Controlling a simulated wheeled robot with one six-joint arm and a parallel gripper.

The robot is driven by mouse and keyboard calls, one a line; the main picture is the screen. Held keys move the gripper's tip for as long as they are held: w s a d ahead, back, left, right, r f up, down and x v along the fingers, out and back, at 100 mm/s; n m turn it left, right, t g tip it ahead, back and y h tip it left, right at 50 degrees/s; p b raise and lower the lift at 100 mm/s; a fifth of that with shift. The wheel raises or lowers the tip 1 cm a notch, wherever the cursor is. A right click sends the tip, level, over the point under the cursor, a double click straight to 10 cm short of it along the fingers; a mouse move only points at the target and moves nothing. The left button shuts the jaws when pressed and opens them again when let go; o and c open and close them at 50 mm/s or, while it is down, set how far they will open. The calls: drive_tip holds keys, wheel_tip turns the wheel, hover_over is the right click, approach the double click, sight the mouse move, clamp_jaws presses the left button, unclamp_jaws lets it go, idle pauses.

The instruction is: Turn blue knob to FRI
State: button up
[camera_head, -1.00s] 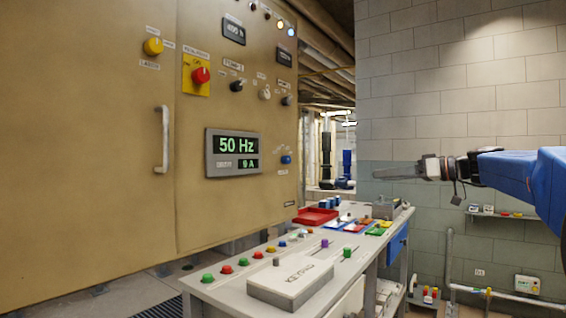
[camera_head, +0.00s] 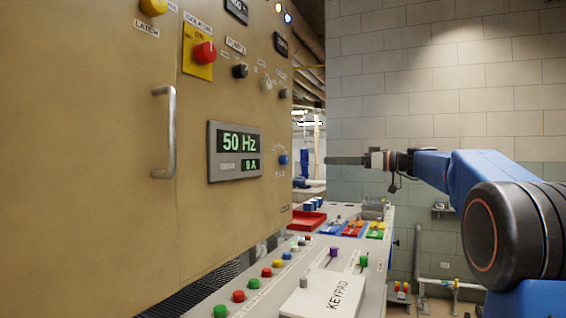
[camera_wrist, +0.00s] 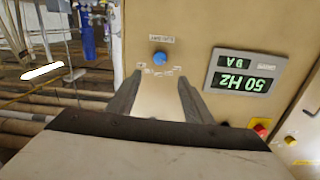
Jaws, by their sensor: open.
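The blue knob (camera_head: 283,159) sits on the tan cabinet front, right of the 50 Hz display (camera_head: 234,151). In the wrist view the blue knob (camera_wrist: 160,58) shows upside down with small labels around it, too small to read. My gripper (camera_head: 328,160) is level with the knob in the head view and points left toward it, with a gap between them. In the wrist view my gripper (camera_wrist: 160,85) is open and empty, and the knob lies beyond and between the two fingertips.
A red isolator knob (camera_head: 204,52), a black knob (camera_head: 240,71) and a cabinet handle (camera_head: 168,132) are on the cabinet. Below stands a sloped desk with a keypad box (camera_head: 325,296), coloured buttons and a red tray (camera_head: 308,221). A block wall is at the right.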

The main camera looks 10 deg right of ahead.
sight(287, 161)
drive_tip(key=x, duration=1.6)
drive_tip(key=shift+w+a, duration=0.25)
drive_tip(key=c, duration=1.1)
